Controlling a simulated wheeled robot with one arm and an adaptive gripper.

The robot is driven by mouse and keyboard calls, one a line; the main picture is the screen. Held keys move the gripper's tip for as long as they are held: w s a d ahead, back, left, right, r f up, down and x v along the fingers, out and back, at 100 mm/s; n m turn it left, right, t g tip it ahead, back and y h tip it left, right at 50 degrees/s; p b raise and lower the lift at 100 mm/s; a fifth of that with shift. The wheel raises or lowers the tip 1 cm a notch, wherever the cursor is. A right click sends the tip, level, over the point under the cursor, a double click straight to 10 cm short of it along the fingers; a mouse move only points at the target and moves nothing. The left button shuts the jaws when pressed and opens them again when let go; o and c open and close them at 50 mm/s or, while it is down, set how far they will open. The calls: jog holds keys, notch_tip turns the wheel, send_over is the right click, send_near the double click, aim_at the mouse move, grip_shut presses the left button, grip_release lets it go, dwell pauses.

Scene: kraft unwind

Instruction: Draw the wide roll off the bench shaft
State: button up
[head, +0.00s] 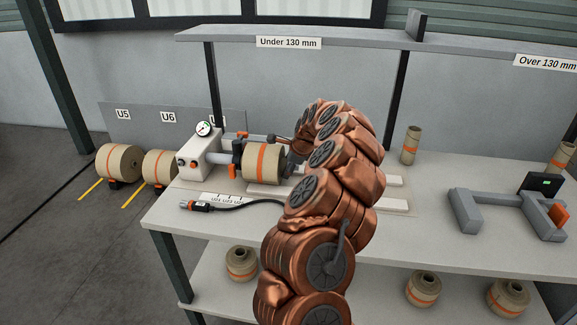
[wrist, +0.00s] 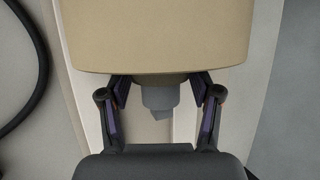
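The wide roll (head: 263,163) is tan with an orange band and sits on the shaft of the white bench unit (head: 203,158). In the wrist view, the roll (wrist: 160,38) fills the upper middle. A short brown core and a grey shaft end (wrist: 158,97) stick out from its near face. My gripper (wrist: 160,82) reaches up to that face, one finger on each side of the core. The fingertips are partly hidden at the roll's edge, so I cannot tell whether they press on the core. In the head view my copper arm hides most of the gripper.
A shelf (head: 330,38) runs above the bench. A black hose (head: 245,205) lies on the bench front. A grey cradle (head: 510,212) and a slim roll (head: 411,146) stand right. More rolls lie below the bench and on the floor (head: 120,161) at left.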

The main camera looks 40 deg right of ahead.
grip_shut()
jog(key=shift+c, duration=0.8)
grip_release()
jog(key=c, duration=0.9)
jog(key=shift+s, duration=0.1)
jog(key=shift+s+d, duration=0.7)
jog(key=shift+s, duration=0.2)
jog(key=shift+s+d+b, duration=0.4)
jog(key=shift+s, duration=0.15)
jog(key=shift+s+d, duration=0.4)
jog(key=shift+s, duration=0.2)
jog(key=shift+s+d+b, duration=0.35)
jog(key=shift+s+d, duration=0.05)
jog(key=shift+s, duration=0.15)
